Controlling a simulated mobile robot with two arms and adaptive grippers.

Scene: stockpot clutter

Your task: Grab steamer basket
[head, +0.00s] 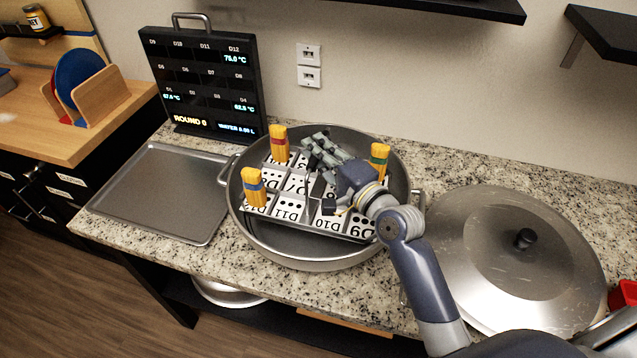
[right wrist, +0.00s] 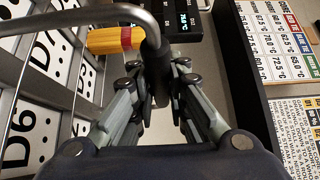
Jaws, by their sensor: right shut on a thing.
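The steamer basket (head: 352,235) is a metal rack with white labelled compartments such as D9, D10 and D11. It sits inside the wide grey stockpot (head: 290,262). Yellow pasta bundles with red (head: 279,143), blue (head: 253,187) and green (head: 379,160) bands stand in it. My right gripper (head: 318,146) is over the basket and hides part of its middle and back. In the right wrist view the right gripper (right wrist: 160,92) is shut on the basket's curved grey handle (right wrist: 118,12). The red-banded bundle also shows there (right wrist: 108,40). My left gripper is not in view.
A grey tray (head: 160,190) lies empty left of the pot. A black display panel (head: 205,85) stands behind it. A large domed lid (head: 510,265) covers the counter at right. A black shelf (head: 450,8) overhangs the back. Printed charts (right wrist: 285,45) show in the wrist view.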

